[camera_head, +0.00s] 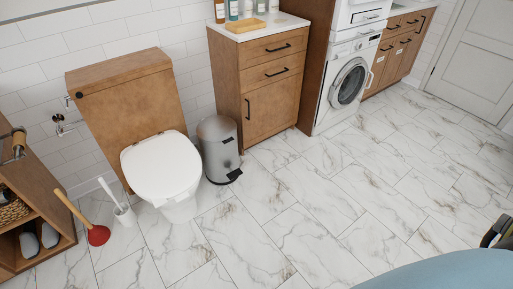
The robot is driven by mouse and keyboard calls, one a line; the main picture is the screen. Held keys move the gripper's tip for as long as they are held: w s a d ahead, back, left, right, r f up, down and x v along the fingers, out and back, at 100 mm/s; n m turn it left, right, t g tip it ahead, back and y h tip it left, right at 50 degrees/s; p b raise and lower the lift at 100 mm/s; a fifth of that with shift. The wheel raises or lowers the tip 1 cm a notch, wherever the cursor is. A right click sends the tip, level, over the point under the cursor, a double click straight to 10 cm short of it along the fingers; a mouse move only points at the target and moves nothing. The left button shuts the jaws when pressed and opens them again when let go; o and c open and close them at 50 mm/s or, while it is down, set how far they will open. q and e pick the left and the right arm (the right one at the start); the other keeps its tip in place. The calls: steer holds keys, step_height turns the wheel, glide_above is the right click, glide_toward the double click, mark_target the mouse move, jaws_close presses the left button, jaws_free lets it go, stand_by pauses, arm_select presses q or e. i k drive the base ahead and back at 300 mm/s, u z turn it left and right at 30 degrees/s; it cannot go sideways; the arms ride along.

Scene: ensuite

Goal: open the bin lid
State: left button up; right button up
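The lid looks shut. Neither gripper can be made out clearly. A small dark part at the right edge may belong to my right arm, but its fingers do not show.
The toilet (162,165) stands just left of the bin, its lid down. A wooden cabinet (270,95) is close on the right. A plunger (97,235) and toilet brush (124,214) stand left. Marble floor (300,215) in front is clear.

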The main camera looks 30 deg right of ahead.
mark_target(218, 128)
steer(key=u, duration=0.1)
steer(key=k, duration=0.25)
steer(key=z, duration=1.65)
steer(key=i, duration=1.15)
steer(key=u, duration=0.9)
steer(key=i, duration=0.75)
steer(key=u, duration=0.8)
